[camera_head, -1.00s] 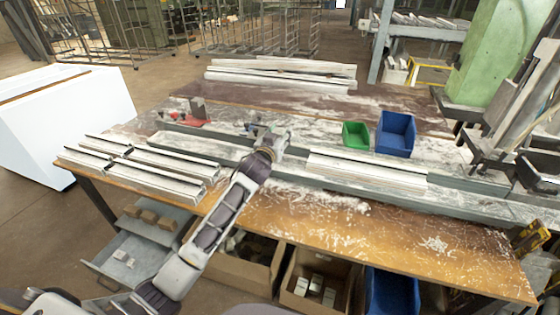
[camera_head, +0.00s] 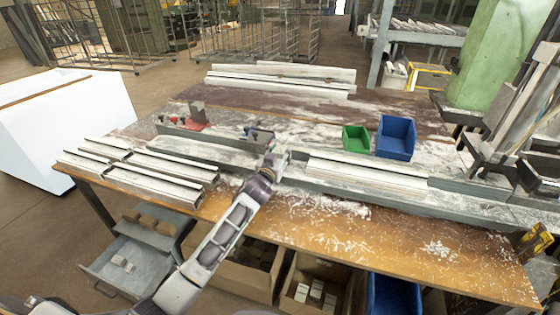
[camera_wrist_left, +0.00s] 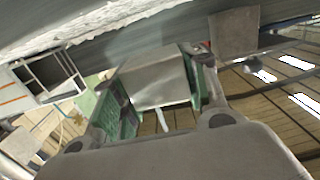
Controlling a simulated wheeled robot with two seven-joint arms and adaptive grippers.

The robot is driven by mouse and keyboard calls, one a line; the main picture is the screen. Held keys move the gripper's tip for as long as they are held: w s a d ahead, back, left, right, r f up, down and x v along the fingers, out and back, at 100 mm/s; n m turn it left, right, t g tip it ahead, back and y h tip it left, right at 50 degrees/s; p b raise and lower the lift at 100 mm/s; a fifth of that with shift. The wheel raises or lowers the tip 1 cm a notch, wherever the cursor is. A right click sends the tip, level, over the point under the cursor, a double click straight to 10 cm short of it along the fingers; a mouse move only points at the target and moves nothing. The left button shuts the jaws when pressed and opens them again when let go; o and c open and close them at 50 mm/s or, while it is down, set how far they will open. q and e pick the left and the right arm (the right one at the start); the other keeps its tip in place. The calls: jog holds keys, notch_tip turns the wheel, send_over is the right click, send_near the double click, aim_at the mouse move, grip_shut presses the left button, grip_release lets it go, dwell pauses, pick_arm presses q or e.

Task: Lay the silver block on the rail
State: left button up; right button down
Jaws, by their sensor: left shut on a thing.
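My left gripper (camera_head: 279,155) is over the middle of the bench, at the near side of the long grey rail (camera_head: 470,206). In the left wrist view it is shut on the silver block (camera_wrist_left: 152,78), a smooth grey piece between two green finger pads. In the head view the block is too small and covered to make out. Whether it touches the rail I cannot tell. My right gripper is in neither view.
A small clamp (camera_head: 258,135) stands just behind the gripper. A white profile (camera_head: 366,173) lies to its right, and several more profiles (camera_head: 150,176) lie at the left. A green bin (camera_head: 355,138) and a blue bin (camera_head: 396,137) stand behind.

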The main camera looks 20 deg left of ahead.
pick_arm(q)
notch_tip(320, 180, down, 3)
jog(key=shift+r, duration=0.1)
jog(key=shift+f, duration=0.2)
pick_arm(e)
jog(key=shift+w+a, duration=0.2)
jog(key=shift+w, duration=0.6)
pick_arm(q)
jog(key=shift+f+b, duration=0.15)
jog(key=shift+b, duration=0.15)
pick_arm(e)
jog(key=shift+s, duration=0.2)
pick_arm(q)
jog(key=o, duration=1.2)
jog(key=shift+c, duration=0.2)
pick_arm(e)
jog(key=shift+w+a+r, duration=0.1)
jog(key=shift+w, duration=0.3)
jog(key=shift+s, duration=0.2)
